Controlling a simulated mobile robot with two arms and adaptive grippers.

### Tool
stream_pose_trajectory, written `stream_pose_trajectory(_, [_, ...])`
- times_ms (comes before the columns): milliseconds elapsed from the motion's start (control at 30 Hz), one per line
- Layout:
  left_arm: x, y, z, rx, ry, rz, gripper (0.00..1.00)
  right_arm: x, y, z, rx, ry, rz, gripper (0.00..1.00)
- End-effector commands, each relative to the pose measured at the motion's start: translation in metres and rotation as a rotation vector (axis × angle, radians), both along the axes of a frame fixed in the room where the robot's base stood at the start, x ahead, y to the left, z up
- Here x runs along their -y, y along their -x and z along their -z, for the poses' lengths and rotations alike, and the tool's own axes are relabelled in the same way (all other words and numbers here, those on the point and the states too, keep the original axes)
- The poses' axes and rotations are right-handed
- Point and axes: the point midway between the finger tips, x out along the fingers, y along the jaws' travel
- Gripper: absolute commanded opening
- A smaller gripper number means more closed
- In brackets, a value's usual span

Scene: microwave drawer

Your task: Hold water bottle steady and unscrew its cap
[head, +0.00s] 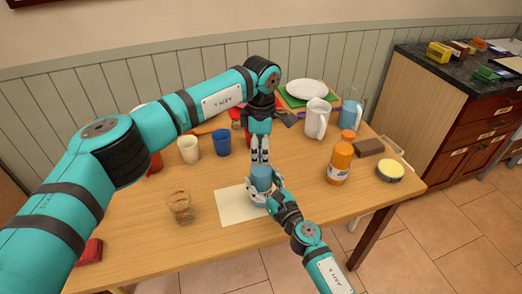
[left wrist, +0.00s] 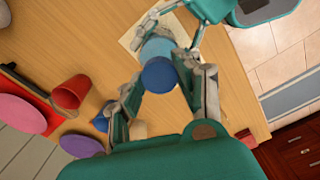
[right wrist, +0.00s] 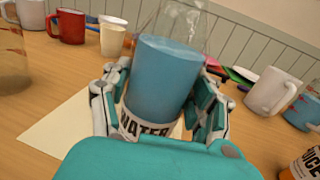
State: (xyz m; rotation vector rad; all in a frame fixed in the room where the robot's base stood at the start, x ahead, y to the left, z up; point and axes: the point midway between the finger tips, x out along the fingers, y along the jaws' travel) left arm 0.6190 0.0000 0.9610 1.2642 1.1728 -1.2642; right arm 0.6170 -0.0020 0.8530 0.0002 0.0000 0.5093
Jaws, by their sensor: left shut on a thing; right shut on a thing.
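The water bottle (head: 262,176) stands upright on a pale paper sheet (head: 232,207) near the middle of the table. It is clear with blue water inside and a white label reading WATER, seen in the right wrist view (right wrist: 160,85). My right gripper (head: 262,193) is shut around its lower part, with a finger on each side. My left gripper (head: 260,160) points down from above, shut on the blue cap (left wrist: 159,74) at the top of the bottle. The cap is mostly hidden by the fingers in the head view and lies above the right wrist view.
A patterned glass (head: 180,207) stands left of the paper. An orange juice bottle (head: 340,162) stands to the right, with a brown block (head: 369,147) and yellow tin (head: 390,171) beyond. A white cup (head: 188,148), blue cup (head: 222,142) and white jug (head: 316,118) stand behind.

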Motion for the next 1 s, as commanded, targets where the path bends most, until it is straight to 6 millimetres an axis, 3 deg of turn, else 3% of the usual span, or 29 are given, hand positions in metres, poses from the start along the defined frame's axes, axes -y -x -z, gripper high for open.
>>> stream_pose_trajectory(1000, [0.0012, -0.0002, -0.0019, 0.0, 0.001, -2.296, 0.0, 0.0, 0.0, 0.0002, 0.0, 0.0, 0.0, 0.0])
